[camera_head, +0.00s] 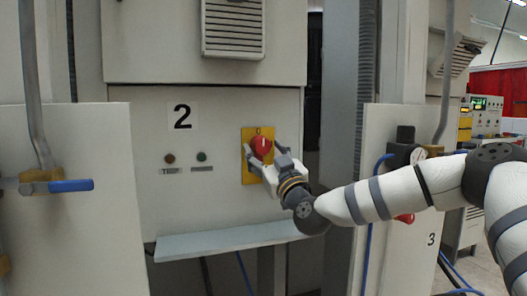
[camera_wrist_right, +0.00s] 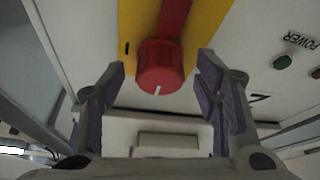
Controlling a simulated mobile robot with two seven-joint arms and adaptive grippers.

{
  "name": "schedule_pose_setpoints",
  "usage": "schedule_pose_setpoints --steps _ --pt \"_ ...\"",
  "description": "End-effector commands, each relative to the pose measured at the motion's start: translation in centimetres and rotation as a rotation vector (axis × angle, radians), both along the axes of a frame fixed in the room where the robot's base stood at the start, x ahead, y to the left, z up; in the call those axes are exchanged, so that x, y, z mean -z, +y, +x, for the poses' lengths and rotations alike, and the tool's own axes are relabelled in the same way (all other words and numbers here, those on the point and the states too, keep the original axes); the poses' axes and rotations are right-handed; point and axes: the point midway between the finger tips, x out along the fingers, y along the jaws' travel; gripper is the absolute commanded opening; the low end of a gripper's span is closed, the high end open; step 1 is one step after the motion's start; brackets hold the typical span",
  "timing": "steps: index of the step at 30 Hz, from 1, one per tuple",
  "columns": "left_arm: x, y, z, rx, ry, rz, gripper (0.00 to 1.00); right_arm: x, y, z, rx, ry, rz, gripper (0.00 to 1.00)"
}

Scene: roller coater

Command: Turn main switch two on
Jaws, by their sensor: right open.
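My left gripper is not in view.
A red lamp (camera_head: 170,158) and a green lamp (camera_head: 201,156) sit left of the switch. A pale ledge (camera_head: 225,242) juts out below. A blue-handled valve (camera_head: 70,185) is at the left, and a cabinet marked "3" (camera_head: 431,239) is at the right.

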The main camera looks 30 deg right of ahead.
Motion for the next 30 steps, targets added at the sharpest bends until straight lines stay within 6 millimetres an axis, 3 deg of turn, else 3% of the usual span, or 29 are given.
schedule_pose_setpoints --steps 10,16,30 --pt "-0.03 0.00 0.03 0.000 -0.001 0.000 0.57 -0.29 -0.07 0.69 0.000 0.000 0.001 0.55" --pt "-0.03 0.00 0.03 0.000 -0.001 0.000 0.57 -0.27 -0.07 0.66 0.000 0.001 0.001 0.10" --pt "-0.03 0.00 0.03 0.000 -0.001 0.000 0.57 -0.24 0.05 0.68 -0.001 -0.022 0.096 0.09"
